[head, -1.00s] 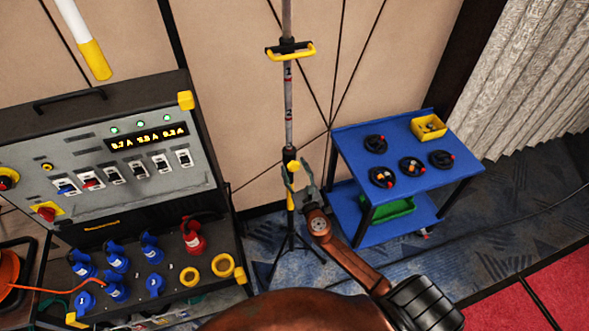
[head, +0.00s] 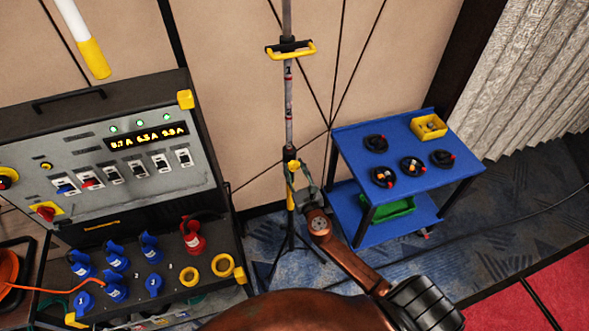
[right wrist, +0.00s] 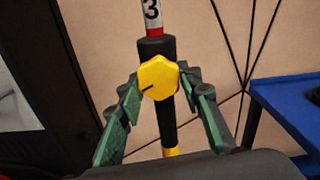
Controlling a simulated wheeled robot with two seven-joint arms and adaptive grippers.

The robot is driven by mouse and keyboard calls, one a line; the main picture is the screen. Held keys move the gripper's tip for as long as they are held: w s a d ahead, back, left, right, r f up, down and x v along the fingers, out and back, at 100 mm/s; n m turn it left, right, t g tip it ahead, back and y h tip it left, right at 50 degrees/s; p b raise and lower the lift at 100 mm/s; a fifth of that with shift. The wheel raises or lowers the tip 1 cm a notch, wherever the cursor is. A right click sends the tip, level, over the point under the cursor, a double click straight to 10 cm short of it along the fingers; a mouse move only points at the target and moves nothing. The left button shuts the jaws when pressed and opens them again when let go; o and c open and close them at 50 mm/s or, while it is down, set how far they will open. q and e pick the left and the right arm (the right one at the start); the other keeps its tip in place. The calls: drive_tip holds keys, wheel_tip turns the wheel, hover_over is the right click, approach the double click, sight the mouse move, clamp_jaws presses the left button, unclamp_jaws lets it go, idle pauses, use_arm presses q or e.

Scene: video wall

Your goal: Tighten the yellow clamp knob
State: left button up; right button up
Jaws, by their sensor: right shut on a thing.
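The yellow clamp knob (right wrist: 159,77) sits on the black collar (right wrist: 156,47) of an upright stand pole (head: 288,100). My right gripper (right wrist: 159,82) has its two green fingers on either side of the knob and is shut on it. In the head view my right gripper (head: 298,175) is at the collar, low on the pole, and mostly hides the knob. The pole stands upright on dark tripod legs. My left gripper is in neither view.
A power panel (head: 110,150) with blue and red plugs stands at the left. A blue cart (head: 400,195) with black cable coils (head: 383,177) and a yellow bin (head: 428,127) stands right of the pole. A yellow-handled bracket (head: 290,50) sits higher on the pole.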

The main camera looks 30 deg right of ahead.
drive_tip(key=m+b, duration=0.1)
drive_tip(key=m, duration=0.5)
drive_tip(key=shift+a+b, duration=0.15)
drive_tip(key=shift+b, duration=0.25)
drive_tip(key=m+b, duration=0.1)
drive_tip(key=m, duration=0.4)
drive_tip(key=shift+a+m, duration=0.1)
drive_tip(key=shift+m, duration=0.2)
drive_tip(key=m, duration=0.5)
drive_tip(key=shift+r, duration=0.2)
drive_tip(key=m, duration=0.5)
drive_tip(key=shift+r+m, duration=0.1)
drive_tip(key=shift+m, duration=0.2)
drive_tip(key=shift+m+p, duration=0.3)
drive_tip(key=o, duration=1.2)
drive_tip(key=shift+c, duration=0.2)
